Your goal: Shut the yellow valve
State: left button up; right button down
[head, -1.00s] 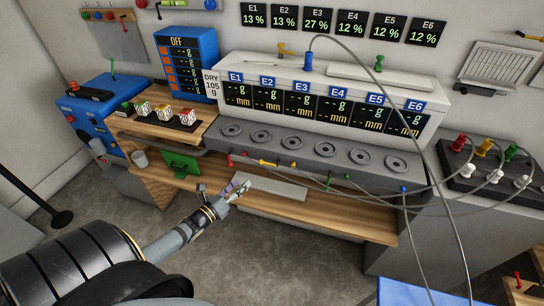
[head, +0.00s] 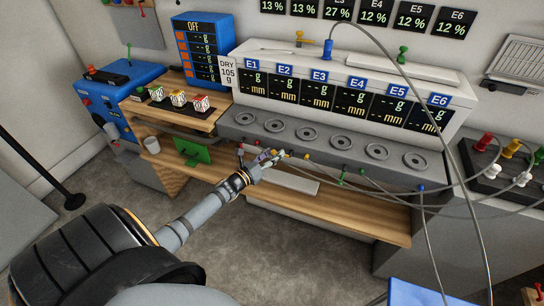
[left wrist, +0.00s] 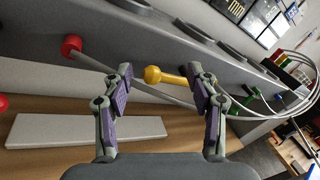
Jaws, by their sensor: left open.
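A yellow valve (left wrist: 167,77) with a round knob and short lever sticks out from the front of the grey ledge. In the left wrist view its lever lies between the fingertips of my left gripper (left wrist: 160,74), which is open and not closed on it. I cannot tell whether the right finger touches the lever. In the head view the left gripper (head: 270,156) is at the ledge's front, partly hiding the yellow valve (head: 281,153). My right gripper is not in view.
A red knob (left wrist: 72,46) is left of the yellow valve and a green one (left wrist: 249,94) right. Thin hoses run in front of the ledge at right. A pale slab (head: 293,183) lies on the wooden shelf (head: 330,214) below. A green screen (head: 193,151) stands left.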

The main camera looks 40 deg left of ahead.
pick_arm(q)
jog(key=shift+s, duration=0.1)
grip_shut()
jog(key=shift+f, duration=0.25)
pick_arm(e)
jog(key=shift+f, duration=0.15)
